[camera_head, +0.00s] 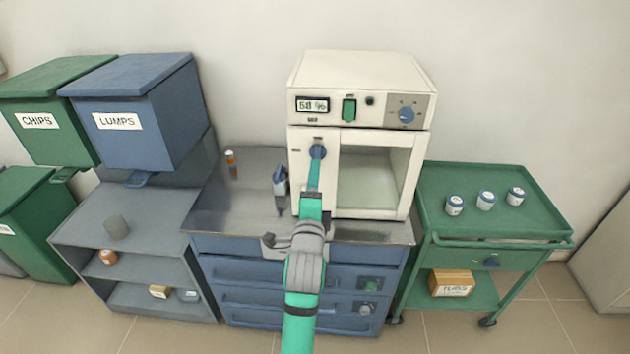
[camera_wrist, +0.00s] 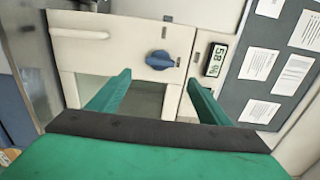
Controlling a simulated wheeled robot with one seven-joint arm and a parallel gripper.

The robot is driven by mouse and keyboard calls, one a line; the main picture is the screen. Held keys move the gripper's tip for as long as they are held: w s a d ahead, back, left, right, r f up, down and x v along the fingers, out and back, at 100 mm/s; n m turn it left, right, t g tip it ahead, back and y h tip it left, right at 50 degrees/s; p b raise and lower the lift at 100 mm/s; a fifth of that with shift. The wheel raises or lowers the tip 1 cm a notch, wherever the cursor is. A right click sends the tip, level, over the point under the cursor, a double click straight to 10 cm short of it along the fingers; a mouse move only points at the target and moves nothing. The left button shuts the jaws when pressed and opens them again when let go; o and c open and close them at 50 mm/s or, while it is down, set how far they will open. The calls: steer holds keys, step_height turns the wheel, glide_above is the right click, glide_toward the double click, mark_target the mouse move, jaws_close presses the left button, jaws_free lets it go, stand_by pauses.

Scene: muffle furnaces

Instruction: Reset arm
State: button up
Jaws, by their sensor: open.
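My arm, green and grey, reaches up in the middle of the head view towards the front of the cream muffle furnace (camera_head: 362,70). My gripper (camera_wrist: 155,85) is open and empty in the wrist view, its two green fingers spread apart in front of the furnace. In the head view the arm hides part of the furnace's left front, and the fingers are hard to make out. A blue knob (camera_wrist: 161,60) on the furnace front lies beyond the fingertips; it also shows in the head view (camera_head: 318,151). The furnace display (camera_wrist: 216,60) is lit.
The furnace stands on a blue drawer bench with a grey top (camera_head: 240,205). A green cart (camera_head: 540,215) with several small jars is at right. Blue LUMPS (camera_head: 135,90) and green CHIPS (camera_head: 45,105) bins and a grey shelf (camera_head: 80,230) are at left.

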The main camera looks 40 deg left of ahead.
steer(key=shift+f, duration=0.1)
stand_by(0.6)
steer(key=s+d+f+n+h, duration=0.2)
steer(key=s+d+f, duration=0.2)
steer(key=d+f, duration=0.4)
steer(key=s+d+f+n+h, duration=0.1)
steer(key=s+d+f+n, duration=0.25)
steer(key=d+f, duration=0.4)
steer(key=s+d+f+n+h, duration=0.2)
steer(key=s+d+f, duration=0.25)
steer(key=d, duration=0.65)
steer(key=s+d+f+n+h, duration=0.1)
steer(key=s+d+f, duration=0.1)
steer(key=s+d, duration=0.3)
steer(key=s+d+f+n+h, duration=0.1)
steer(key=s+d+f, duration=0.2)
steer(key=s, duration=0.4)
steer(key=s+d+r+n+h, duration=0.2)
steer(key=s+d, duration=0.1)
steer(key=s, duration=1.2)
steer(key=shift+s+h, duration=0.2)
steer(key=shift+h, duration=0.1)
steer(key=shift+r, duration=0.1)
